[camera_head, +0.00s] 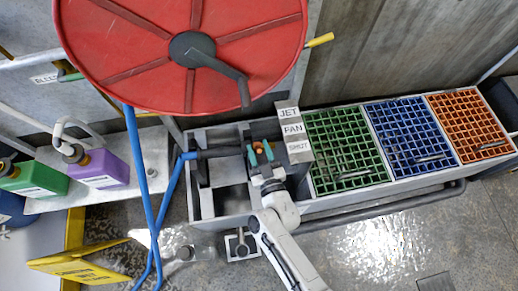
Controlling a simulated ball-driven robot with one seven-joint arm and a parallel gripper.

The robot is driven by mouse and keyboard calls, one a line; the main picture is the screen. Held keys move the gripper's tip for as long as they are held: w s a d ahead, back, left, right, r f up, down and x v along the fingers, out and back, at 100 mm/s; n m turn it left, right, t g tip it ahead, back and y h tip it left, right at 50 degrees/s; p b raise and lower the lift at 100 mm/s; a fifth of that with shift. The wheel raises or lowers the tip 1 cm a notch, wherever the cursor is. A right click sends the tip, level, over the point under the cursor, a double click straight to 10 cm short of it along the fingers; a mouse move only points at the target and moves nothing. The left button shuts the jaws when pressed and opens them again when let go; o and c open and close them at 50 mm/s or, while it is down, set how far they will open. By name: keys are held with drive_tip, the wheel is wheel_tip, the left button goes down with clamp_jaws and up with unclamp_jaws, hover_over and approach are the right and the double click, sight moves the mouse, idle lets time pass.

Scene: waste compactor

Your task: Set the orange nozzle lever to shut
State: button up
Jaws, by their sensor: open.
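The orange nozzle lever (259,148) shows as a small orange patch between the fingers of my gripper (260,152). The gripper is open, with its teal fingertips on either side of the lever; I cannot tell whether they touch it. A label block beside it carries JET (288,113), FAN (292,129) and SHUT (299,146) from top to bottom. The dark nozzle (222,152) runs left from the lever to the blue hose. The lever's exact angle is hidden by the gripper.
A red hose reel (130,50) with a crank hangs above. Green (345,130), blue (411,115) and orange (468,105) grates lie to the right. Purple (103,170) and green (38,180) bottles stand left. A blue hose (141,190) hangs down to the floor near a yellow sign (80,268).

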drive_tip(key=shift+w+a, duration=0.1)
drive_tip(key=shift+w, duration=0.05)
clamp_jaws()
idle(0.4)
